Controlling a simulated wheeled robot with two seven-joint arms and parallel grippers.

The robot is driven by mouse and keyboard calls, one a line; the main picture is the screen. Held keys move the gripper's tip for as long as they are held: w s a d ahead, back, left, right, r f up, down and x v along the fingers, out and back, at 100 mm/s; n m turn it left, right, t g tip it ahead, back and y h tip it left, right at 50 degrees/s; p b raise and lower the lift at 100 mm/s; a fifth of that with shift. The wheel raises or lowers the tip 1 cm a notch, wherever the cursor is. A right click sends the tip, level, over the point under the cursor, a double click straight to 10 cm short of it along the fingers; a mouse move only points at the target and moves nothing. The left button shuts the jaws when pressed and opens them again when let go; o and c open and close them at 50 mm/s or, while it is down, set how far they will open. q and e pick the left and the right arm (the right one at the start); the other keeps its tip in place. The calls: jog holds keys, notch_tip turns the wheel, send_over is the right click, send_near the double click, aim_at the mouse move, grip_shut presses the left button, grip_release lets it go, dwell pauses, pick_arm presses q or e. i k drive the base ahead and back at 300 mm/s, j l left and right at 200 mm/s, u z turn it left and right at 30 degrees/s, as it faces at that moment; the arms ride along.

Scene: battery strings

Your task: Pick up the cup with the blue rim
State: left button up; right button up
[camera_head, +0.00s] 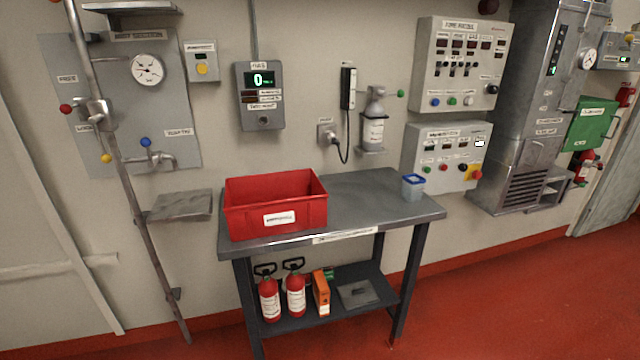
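A small cup with a blue rim (413,186) stands upright on the grey metal table (375,205), near its right end. Its body looks pale and it appears to have a label or marking too small to read. Neither of my grippers shows in the head view. Nothing is touching the cup.
A red crate (275,219) with a white label stands on the table's left half. The tabletop between crate and cup is clear. Control boxes (446,157) and a dispenser (373,130) hang on the wall behind. Red extinguishers (269,299) stand on the lower shelf.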

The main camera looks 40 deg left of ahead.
aim_at(413, 185)
jog(key=u, duration=0.7)
